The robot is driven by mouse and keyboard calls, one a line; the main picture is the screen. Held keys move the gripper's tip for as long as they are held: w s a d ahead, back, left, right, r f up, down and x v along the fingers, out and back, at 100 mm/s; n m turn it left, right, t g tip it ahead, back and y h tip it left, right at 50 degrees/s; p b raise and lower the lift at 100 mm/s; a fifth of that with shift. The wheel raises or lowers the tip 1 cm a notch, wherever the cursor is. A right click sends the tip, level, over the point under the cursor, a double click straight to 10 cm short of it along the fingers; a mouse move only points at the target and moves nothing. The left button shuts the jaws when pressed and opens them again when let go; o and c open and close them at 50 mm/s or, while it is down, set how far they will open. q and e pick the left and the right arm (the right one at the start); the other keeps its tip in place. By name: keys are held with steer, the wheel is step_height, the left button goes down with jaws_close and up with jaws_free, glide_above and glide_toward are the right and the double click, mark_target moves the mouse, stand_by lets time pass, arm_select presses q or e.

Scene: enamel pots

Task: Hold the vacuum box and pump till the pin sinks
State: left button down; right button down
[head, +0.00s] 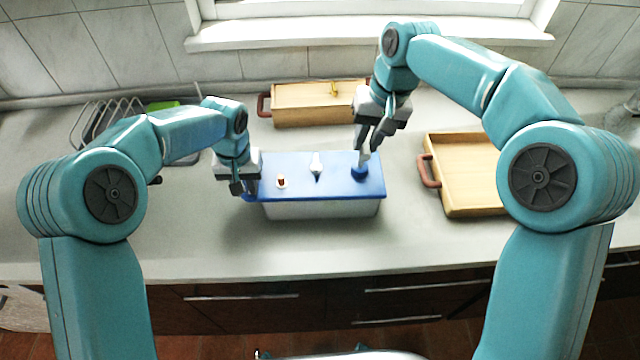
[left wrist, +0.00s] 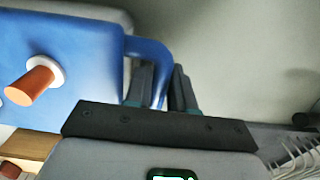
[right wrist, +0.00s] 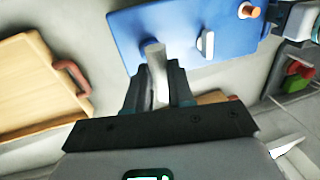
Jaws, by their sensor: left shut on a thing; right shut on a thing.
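The vacuum box (head: 320,208) is pale with a blue lid (head: 335,187) and stands on the counter. My left gripper (head: 246,188) is shut on the blue side handle (left wrist: 150,50) at the box's left end. My right gripper (head: 370,148) is shut on the pale pump handle (right wrist: 154,52) above the lid's right part. The blue pump base (head: 358,174) shows below it. The orange-brown pin (left wrist: 30,86) stands up from a white ring near the lid's left end; it also shows in the right wrist view (right wrist: 251,11). A white lever (head: 316,164) lies mid-lid, between pin and pump.
A wooden tray (head: 476,208) with a brown handle stands to the right, and a wooden box (head: 300,106) stands behind. A wire rack (head: 98,120) and a green thing (head: 163,105) are at the back left. The counter in front is clear.

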glide_above(362, 174)
steer(key=shift+f, duration=2.25)
steer(key=shift+r, duration=2.4)
steer(key=shift+f, duration=0.1)
steer(key=shift+f, duration=2.35)
steer(key=shift+c, duration=0.5)
jaws_free()
